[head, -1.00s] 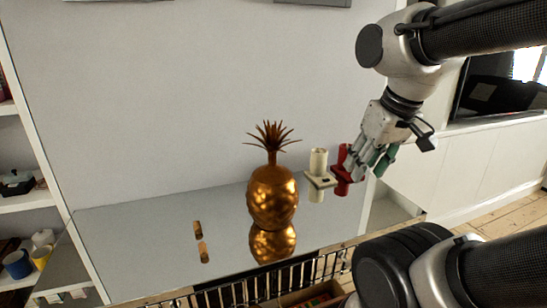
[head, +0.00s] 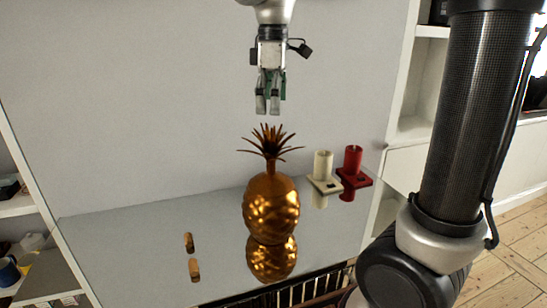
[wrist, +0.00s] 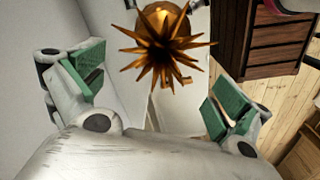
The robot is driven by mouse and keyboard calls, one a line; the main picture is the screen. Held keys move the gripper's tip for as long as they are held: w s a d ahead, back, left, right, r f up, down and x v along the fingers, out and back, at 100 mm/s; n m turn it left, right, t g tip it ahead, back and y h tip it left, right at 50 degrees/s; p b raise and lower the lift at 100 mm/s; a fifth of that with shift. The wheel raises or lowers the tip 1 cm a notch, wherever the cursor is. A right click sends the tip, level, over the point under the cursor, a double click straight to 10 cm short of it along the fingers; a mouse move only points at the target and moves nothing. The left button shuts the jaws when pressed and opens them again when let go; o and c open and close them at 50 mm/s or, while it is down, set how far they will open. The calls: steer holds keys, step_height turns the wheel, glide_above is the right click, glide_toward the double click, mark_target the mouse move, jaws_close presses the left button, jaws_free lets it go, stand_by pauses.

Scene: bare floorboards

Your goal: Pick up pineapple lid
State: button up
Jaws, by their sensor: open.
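A golden pineapple (head: 271,208) stands upright on a glossy grey shelf (head: 130,232), which mirrors it. Its lid is the spiky leafy crown (head: 270,144) on top, seated on the body. In the wrist view the crown (wrist: 164,45) shows from above as a brown star at the top middle, with part of the golden body behind it. My gripper (head: 267,112) points straight down just above the crown, apart from it. Its green-padded fingers (wrist: 150,98) are spread wide and empty in the wrist view, with the crown beyond them, towards the top edge.
A cream holder (head: 323,174) and a red holder (head: 352,168) stand right of the pineapple. A small cork-coloured piece (head: 188,242) lies at the left. A pale wall (head: 150,100) rises behind, and a black rack (head: 320,284) is below the shelf's front.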

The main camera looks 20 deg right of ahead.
mark_target(271, 133)
steer(key=shift+s+f+n, duration=0.1)
steer(key=shift+s+n, duration=0.2)
steer(key=shift+n, duration=0.1)
steer(key=shift+f, duration=0.2)
steer(key=f, duration=0.7)
steer(key=shift+w+a+f, duration=0.2)
steer(key=shift+w, duration=0.1)
steer(key=c, duration=1.3)
